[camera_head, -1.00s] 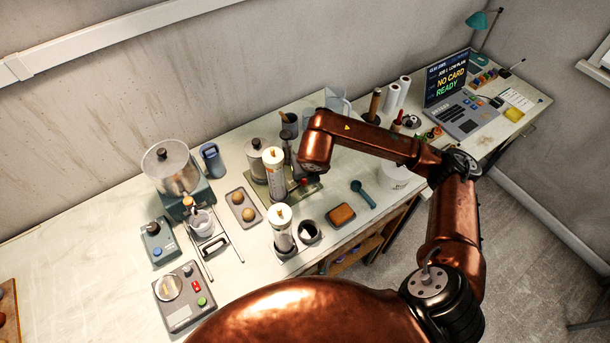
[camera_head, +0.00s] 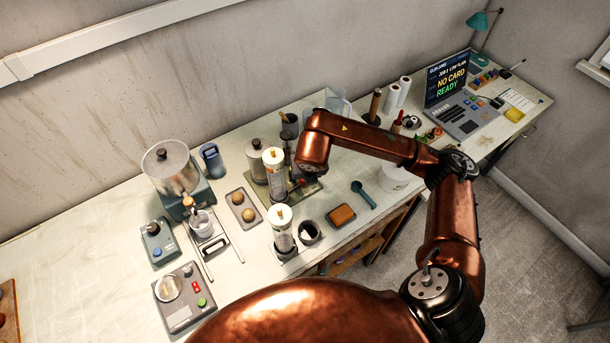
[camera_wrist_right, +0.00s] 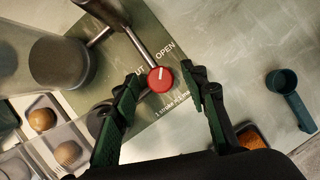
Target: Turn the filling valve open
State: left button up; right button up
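My right gripper (camera_wrist_right: 162,75) is open, with one green-padded finger on each side of the knob. Whether either finger touches it I cannot tell. In the head view my right arm (camera_head: 370,142) reaches over the plate (camera_head: 307,187) and mostly hides the gripper. My left gripper is not in view.
A large cylinder (camera_wrist_right: 62,62) stands close on the left. Clear tubes (camera_head: 283,228) stand at the front.

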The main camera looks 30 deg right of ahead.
jog(key=shift+r, duration=0.1)
jog(key=v, duration=1.2)
